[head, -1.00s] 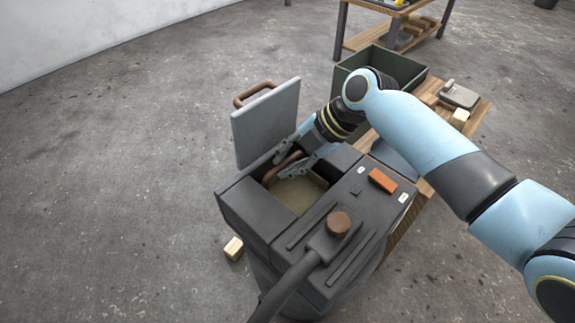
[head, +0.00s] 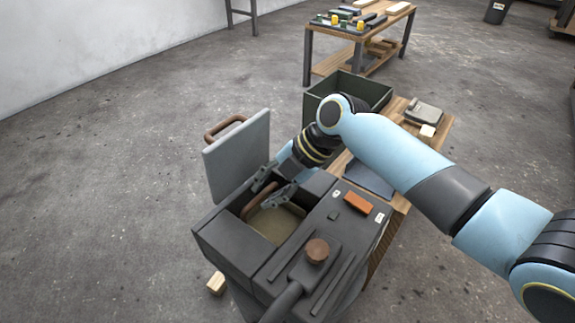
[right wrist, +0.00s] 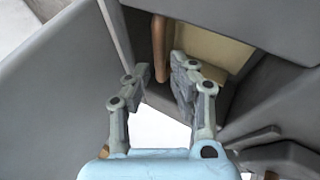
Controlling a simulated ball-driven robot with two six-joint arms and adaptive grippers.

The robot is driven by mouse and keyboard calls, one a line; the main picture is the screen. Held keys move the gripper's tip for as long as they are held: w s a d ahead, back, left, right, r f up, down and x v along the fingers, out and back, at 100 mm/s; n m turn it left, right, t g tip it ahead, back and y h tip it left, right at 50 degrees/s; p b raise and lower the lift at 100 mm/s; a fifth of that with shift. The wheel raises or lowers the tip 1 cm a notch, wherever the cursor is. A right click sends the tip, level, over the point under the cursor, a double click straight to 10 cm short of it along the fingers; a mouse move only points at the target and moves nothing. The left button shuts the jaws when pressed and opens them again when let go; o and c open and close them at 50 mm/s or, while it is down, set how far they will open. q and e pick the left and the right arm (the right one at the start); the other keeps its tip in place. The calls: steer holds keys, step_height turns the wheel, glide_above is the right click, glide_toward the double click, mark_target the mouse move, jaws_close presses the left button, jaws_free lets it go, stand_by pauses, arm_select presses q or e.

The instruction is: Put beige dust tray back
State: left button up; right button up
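The beige dust tray (head: 277,224) sits inside the open compartment of the dark grey machine (head: 228,248). Its brown curved handle (head: 257,197) stands at the tray's far left end. In the right wrist view the tray (right wrist: 222,52) shows beyond the handle (right wrist: 159,50). My right gripper (head: 272,187) is over the compartment's far edge. Its fingers are apart, and in the right wrist view the handle shows just beyond the gap between the fingertips (right wrist: 158,72). Contact with the handle does not show. My left gripper is out of view.
The grey lid (head: 238,155) stands open beside the compartment. A hose with a brown knob (head: 317,251) lies across the machine's top. A dark green crate (head: 372,93) and a wooden bench (head: 440,127) stand behind.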

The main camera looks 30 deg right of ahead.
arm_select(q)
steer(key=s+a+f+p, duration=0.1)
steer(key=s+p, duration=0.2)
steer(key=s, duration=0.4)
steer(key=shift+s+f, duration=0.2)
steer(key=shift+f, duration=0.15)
arm_select(e)
steer(key=v, duration=1)
steer(key=shift+r, duration=0.2)
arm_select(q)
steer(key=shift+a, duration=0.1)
arm_select(e)
steer(key=shift+s, duration=0.15)
